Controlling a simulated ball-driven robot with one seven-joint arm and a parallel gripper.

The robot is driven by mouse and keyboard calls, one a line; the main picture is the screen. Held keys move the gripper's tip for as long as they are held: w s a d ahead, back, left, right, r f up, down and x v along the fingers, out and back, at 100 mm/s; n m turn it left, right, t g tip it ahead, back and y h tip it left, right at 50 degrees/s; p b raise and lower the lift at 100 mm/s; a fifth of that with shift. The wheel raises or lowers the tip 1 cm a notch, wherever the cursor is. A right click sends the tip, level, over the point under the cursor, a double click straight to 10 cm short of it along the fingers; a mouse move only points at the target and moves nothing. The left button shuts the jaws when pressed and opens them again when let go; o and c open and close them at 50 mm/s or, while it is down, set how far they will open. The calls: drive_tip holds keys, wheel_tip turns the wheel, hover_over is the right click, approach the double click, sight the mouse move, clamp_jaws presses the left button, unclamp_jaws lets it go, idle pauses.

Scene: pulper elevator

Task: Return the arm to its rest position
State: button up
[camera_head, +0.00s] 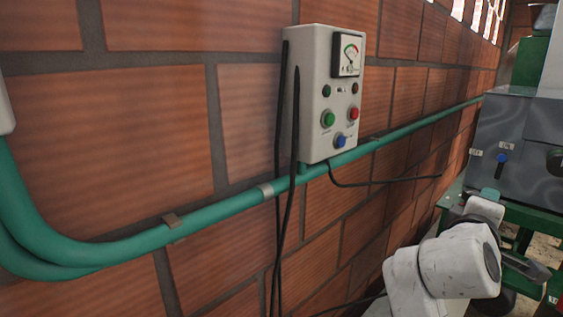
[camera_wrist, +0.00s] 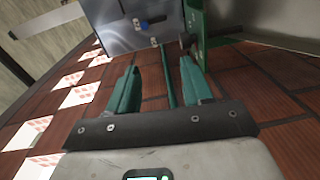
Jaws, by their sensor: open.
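My arm's white links rise at the lower right of the head view, in front of the brick wall and near a grey machine. In the wrist view my gripper (camera_wrist: 160,88) has two teal fingers standing apart, with nothing held between them. A teal pipe on the wall (camera_wrist: 170,75) shows in the gap between the fingers, farther off. In the head view the gripper is mostly hidden behind the arm; a teal part of it (camera_head: 490,194) shows near the grey machine.
A white control box (camera_head: 318,130) with a gauge and coloured buttons hangs on the brick wall (camera_head: 150,110). A teal pipe (camera_head: 230,204) and black cables run along the wall. The grey machine (camera_head: 505,125) on a green frame stands close to my arm at right.

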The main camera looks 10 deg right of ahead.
drive_tip(key=s+a+f+m+g+y, duration=0.1)
drive_tip(key=s+a+f+g+y, duration=0.2)
drive_tip(key=f, duration=0.6)
drive_tip(key=s+a+f+m+y, duration=0.1)
drive_tip(key=s+f+m+y, duration=0.1)
drive_tip(key=s+f, duration=0.6)
drive_tip(key=s+a+f+m+g+y, duration=0.1)
drive_tip(key=s+a+f+g+y, duration=0.15)
drive_tip(key=f, duration=0.85)
drive_tip(key=s+a+f+m+g+y, duration=0.1)
drive_tip(key=s+a+f+g+y, duration=0.1)
drive_tip(key=s+f, duration=0.4)
drive_tip(key=s+a+f+m+g+y, duration=0.2)
drive_tip(key=s+a+f+y, duration=0.2)
drive_tip(key=s, duration=1)
wheel_tip(320, 180, down, 3)
drive_tip(key=shift+s+a+f+m, duration=0.1)
drive_tip(key=shift+s+a+m, duration=0.25)
drive_tip(key=shift+a, duration=0.6)
drive_tip(key=shift+g, duration=0.25)
